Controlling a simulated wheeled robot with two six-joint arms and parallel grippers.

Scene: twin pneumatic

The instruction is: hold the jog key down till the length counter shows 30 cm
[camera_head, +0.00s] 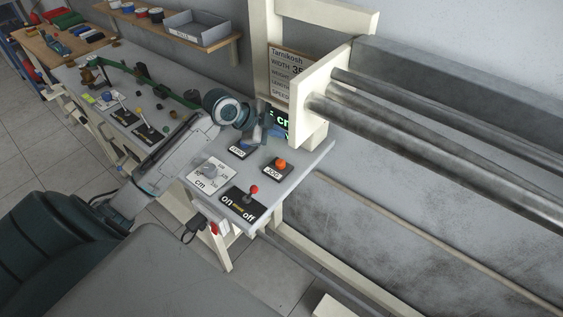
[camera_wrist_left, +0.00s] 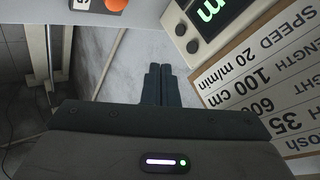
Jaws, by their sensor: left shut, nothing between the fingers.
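The jog key, an orange knob (camera_head: 281,164) on a black plate lettered "JOG", is on the grey control panel. It also shows at the top edge of the left wrist view (camera_wrist_left: 115,4). The length counter (camera_head: 279,121) has green characters on black; my gripper hides its digits and only "cm" shows. In the left wrist view the counter (camera_wrist_left: 213,12) is cut off, with only an "m" seen. My left gripper (camera_head: 266,134) is shut and empty in front of the counter, apart from the jog key. Its closed fingers (camera_wrist_left: 160,85) point past the panel. My right gripper is out of view.
A sign board (camera_wrist_left: 260,75) stands beside the counter. Long steel rollers (camera_head: 430,140) extend right. A bench with small parts lies left.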

